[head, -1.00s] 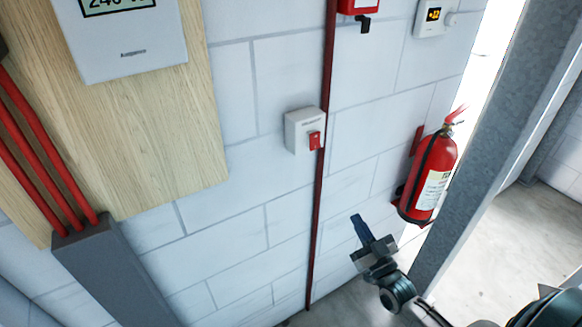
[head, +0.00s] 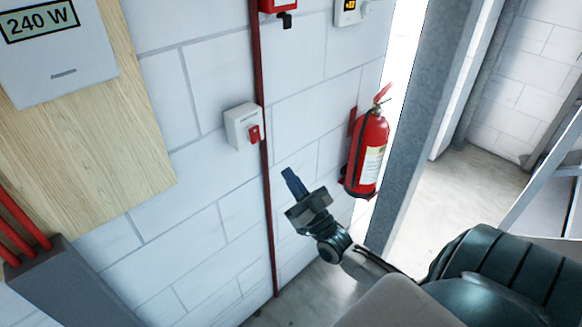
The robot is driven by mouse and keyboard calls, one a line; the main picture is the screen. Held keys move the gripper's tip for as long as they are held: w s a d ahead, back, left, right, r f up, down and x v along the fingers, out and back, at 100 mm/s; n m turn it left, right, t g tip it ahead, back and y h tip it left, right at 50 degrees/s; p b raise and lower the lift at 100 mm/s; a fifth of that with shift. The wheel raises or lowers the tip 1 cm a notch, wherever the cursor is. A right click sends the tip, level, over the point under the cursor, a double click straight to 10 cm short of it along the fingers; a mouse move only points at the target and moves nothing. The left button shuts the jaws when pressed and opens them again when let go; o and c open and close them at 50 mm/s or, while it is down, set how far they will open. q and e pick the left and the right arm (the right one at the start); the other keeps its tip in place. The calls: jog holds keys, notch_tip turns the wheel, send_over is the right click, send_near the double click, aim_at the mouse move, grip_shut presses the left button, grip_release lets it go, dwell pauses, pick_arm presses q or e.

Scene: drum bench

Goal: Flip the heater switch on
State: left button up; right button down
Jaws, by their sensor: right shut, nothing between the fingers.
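The heater switch is a white wall box (head: 243,126) with a red rocker (head: 254,133) on its lower right front. It sits on the white block wall, left of a dark red vertical pipe. My right gripper (head: 291,181) is shut and empty, with its blue fingertips together. In the picture it is below and right of the switch, and it is apart from it. The label on the box is too small to read. My left gripper is out of view.
A red pipe (head: 268,200) runs down the wall beside the switch. A fire extinguisher (head: 368,155) hangs to the right, near a grey door post (head: 421,110). A meter (head: 58,50) reading 240 W is on a wooden board (head: 120,160) at left. A thermostat (head: 351,11) is at the top.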

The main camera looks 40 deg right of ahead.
aim_at(257, 139)
jog(key=p+x, duration=0.1)
jog(key=x, duration=0.2)
jog(key=w+f+p+x, duration=0.1)
jog(key=x, duration=0.1)
jog(key=p+x, duration=0.1)
jog(key=x, duration=0.2)
jog(key=shift+w+f, duration=0.1)
jog(key=shift+w, duration=0.35)
jog(key=shift+w+a+f, duration=0.1)
jog(key=shift+w+f, duration=0.1)
jog(key=shift+w, duration=0.35)
jog(key=shift+w+f+t+b, duration=0.3)
jog(key=shift+f+b, duration=0.1)
jog(key=shift+b, duration=0.85)
jog(key=shift+r, duration=0.3)
